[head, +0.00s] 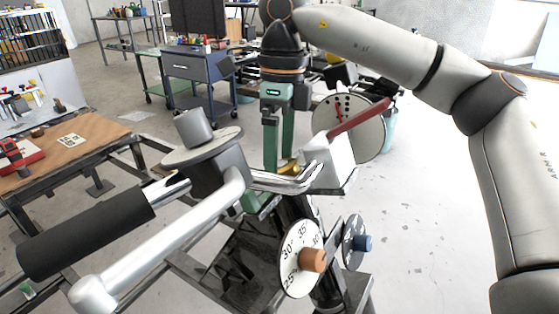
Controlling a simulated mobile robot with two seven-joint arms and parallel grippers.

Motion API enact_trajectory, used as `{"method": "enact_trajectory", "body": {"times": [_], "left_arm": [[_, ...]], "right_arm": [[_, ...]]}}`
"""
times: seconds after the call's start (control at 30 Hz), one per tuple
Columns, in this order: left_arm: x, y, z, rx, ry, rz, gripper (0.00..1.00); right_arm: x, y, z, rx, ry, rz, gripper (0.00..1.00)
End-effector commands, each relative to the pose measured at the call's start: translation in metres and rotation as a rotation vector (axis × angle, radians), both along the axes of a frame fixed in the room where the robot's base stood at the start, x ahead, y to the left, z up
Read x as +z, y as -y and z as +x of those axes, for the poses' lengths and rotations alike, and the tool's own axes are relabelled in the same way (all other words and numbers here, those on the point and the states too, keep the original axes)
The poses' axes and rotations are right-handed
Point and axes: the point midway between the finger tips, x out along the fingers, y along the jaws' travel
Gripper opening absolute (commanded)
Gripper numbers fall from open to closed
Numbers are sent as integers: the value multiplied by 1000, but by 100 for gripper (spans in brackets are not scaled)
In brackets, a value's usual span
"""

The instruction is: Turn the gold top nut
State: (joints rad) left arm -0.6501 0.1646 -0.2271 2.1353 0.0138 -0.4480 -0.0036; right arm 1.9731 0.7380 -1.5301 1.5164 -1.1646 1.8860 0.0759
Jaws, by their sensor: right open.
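My right gripper (279,164) points straight down in the middle of the view, with its two green fingers apart. A small gold piece (291,169), which looks like the gold top nut, shows low beside the fingertips. It is partly hidden by the fingers and by the metal parts in front. I cannot tell whether the fingers touch it or stand around it. My left gripper is not in view.
A large lever with a black grip (90,235) and silver bars fills the lower left. A dial with an orange knob (312,260) and a blue knob (363,243) sit in front. A white block with a red lever (358,118) stands right of my gripper. A wooden workbench (75,148) is at left.

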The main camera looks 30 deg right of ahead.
Motion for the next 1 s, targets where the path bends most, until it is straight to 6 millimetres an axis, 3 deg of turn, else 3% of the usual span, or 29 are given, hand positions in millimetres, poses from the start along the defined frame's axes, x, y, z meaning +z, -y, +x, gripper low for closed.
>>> {"method": "enact_trajectory", "body": {"times": [0.37, 1.0], "left_arm": [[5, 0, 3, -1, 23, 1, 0], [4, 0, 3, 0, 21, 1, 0]], "right_arm": [[-3, 0, 0, 0, 0, 0, 98], [-3, 0, 0, 0, 1, 1, 26]]}}
